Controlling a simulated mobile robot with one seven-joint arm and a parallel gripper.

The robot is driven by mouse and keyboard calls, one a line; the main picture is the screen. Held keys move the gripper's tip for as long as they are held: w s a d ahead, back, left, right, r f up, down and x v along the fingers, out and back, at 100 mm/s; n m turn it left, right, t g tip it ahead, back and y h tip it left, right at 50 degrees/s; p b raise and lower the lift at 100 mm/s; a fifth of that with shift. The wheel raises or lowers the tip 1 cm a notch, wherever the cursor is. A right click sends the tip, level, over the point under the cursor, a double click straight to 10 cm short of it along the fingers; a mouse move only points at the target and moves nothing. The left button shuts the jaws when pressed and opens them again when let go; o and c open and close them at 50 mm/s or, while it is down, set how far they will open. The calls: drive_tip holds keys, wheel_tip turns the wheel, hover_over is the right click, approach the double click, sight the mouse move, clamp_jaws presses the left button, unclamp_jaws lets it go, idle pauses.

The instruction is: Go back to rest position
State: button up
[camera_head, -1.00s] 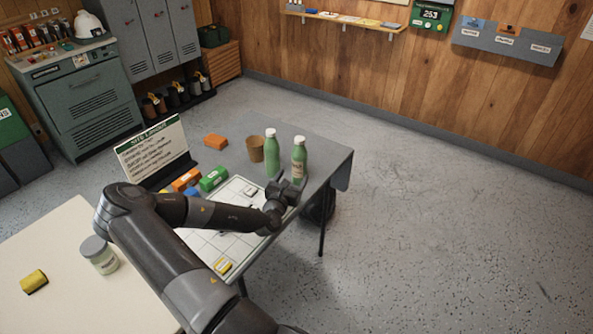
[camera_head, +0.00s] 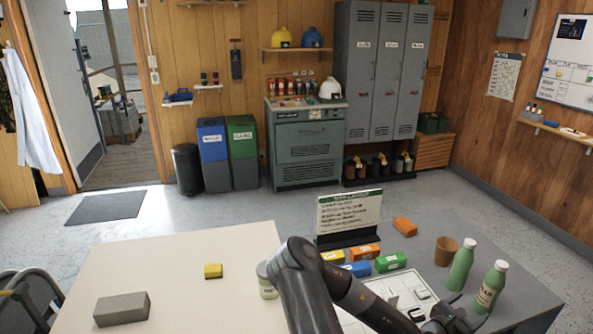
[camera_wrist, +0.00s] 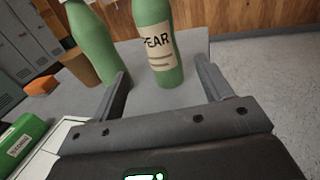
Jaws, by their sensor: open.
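My gripper (camera_wrist: 162,92) is open and empty in the wrist view, its two fingers apart over the grey table. In the head view my gripper (camera_head: 450,318) shows at the bottom edge, just left of the bottles. A green bottle labelled PEAR (camera_wrist: 158,45) stands upright beyond the fingers, in line with the gap between them. A second green bottle (camera_wrist: 92,42) stands left of it, behind the left finger. Both bottles (camera_head: 489,288) (camera_head: 461,266) also show in the head view. I cannot tell the exact gap between fingers and bottles.
A brown cup (camera_head: 446,251), an orange block (camera_head: 405,226), coloured boxes (camera_head: 390,262) and a sign (camera_head: 348,212) are on the grey table. The pale table (camera_head: 180,262) holds a jar (camera_head: 267,283), a yellow block (camera_head: 213,271) and a grey block (camera_head: 122,309). Open floor lies behind.

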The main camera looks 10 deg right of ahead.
drive_tip(key=shift+w+a+r+m, duration=0.1)
drive_tip(key=shift+w+a+m, duration=0.2)
drive_tip(key=shift+m, duration=0.4)
drive_tip(key=w+a+r+m+t+y, duration=0.1)
drive_tip(key=w+a+r+m+y, duration=0.35)
drive_tip(key=a, duration=0.45)
drive_tip(key=w+a+r+m+t+y, duration=0.1)
drive_tip(key=w+a+r+m+y, duration=0.4)
drive_tip(key=a, duration=0.4)
drive_tip(key=w+a+r+m+t+y, duration=0.1)
drive_tip(key=w+a+r+m+y, duration=0.3)
drive_tip(key=a+m, duration=0.45)
drive_tip(key=s+a+r+y, duration=0.2)
drive_tip(key=s+a+r, duration=0.3)
drive_tip(key=a+r, duration=0.15)
drive_tip(key=s+a+r+y, duration=0.2)
drive_tip(key=s+a+r, duration=0.3)
drive_tip(key=a, duration=0.3)
drive_tip(key=s+a+r+g, duration=0.1)
drive_tip(key=s+a+r, duration=0.1)
drive_tip(key=s, duration=0.5)
drive_tip(key=s+a+r+m+g, duration=0.1)
drive_tip(key=s+a, duration=0.3)
drive_tip(key=s, duration=0.4)
drive_tip(key=shift+a+r+m, duration=0.15)
drive_tip(key=shift+r+m, duration=0.15)
drive_tip(key=shift+r, duration=0.4)
